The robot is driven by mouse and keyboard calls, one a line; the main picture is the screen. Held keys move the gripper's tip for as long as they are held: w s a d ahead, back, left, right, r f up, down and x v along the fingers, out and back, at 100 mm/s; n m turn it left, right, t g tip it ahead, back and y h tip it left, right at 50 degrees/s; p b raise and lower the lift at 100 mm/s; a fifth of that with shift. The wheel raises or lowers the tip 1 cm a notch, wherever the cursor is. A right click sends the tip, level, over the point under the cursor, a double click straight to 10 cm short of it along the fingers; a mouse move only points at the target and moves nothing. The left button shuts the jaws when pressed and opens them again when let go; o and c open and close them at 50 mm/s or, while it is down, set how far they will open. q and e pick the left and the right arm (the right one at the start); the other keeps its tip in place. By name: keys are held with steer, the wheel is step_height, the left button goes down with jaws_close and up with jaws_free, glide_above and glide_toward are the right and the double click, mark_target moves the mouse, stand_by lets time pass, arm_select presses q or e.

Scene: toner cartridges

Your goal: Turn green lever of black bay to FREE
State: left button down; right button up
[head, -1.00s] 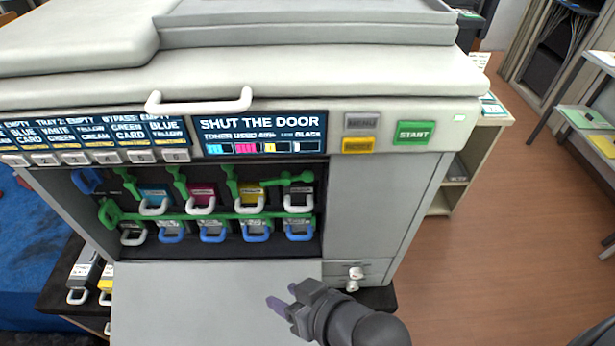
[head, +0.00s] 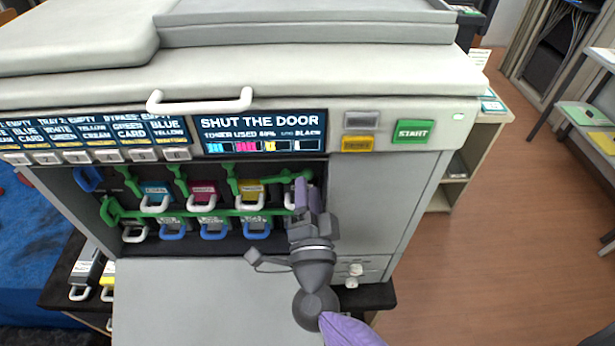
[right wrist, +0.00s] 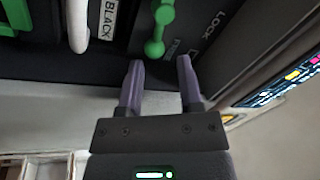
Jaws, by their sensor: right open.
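The green lever of the black bay shows in the right wrist view (right wrist: 157,30), with a round knob at its lower end. A BLACK label (right wrist: 108,18) is to its left and the word LOCK (right wrist: 214,24) to its upper right. In the head view a bit of the lever (head: 288,177) shows at the right end of the toner row, partly hidden by my gripper. My right gripper (head: 307,190) is open and empty in front of this bay. In the right wrist view its fingertips (right wrist: 160,66) are just below the knob, apart from it. My left gripper is out of view.
The printer's front door (head: 200,300) hangs open below the bays. A green bar (head: 180,213) crosses the bays beside several white and blue handles. The screen (head: 262,134) reads SHUT THE DOOR. The bay's right wall (head: 345,200) is close to my gripper.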

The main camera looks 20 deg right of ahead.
steer(key=shift+x, duration=1.35)
jaws_close()
steer(key=shift+d+f+m+h, duration=0.1)
steer(key=shift+f+m+h, duration=0.15)
steer(key=shift+m, duration=0.4)
steer(key=shift+f+m+h, duration=0.15)
steer(key=shift+m+h, duration=0.1)
steer(key=shift+m, duration=0.4)
jaws_free()
